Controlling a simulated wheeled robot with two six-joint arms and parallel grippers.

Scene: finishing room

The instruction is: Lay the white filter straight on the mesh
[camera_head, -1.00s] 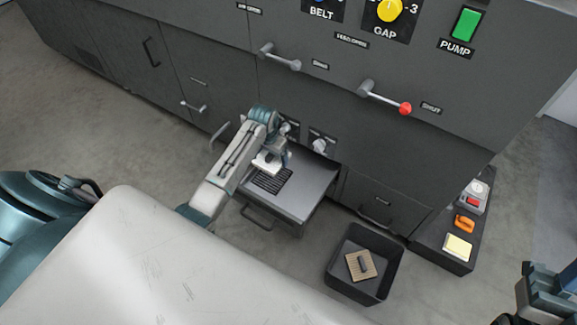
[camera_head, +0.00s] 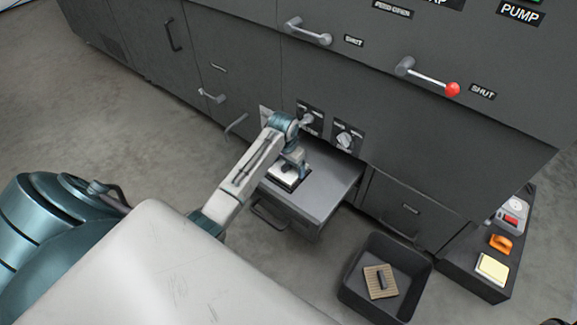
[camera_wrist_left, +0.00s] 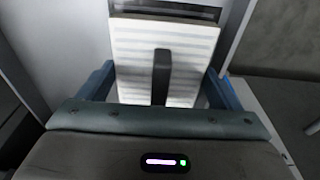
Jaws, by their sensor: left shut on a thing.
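The white filter (camera_head: 283,169) is over the dark mesh (camera_head: 292,186) in the pulled-out grey drawer. The filter also shows in the wrist view (camera_wrist_left: 133,62), with a dark upright handle at its middle. My left gripper (camera_head: 290,165) is shut on the filter. Its blue fingers (camera_wrist_left: 160,85) show on either side in the wrist view. A dark strip of the mesh (camera_wrist_left: 170,10) shows beyond the filter's far edge, and the two look nearly parallel. I cannot tell whether the filter touches the mesh. My right gripper's fingers are not visible.
The drawer tray (camera_head: 325,190) has bare metal to the right of the mesh. A black bin (camera_head: 350,292) on the floor holds a brown filter (camera_head: 374,287). A dark bench (camera_head: 462,267) at right carries a yellow pad (camera_head: 492,268) and an orange item (camera_head: 500,244). The cabinet front stands behind.

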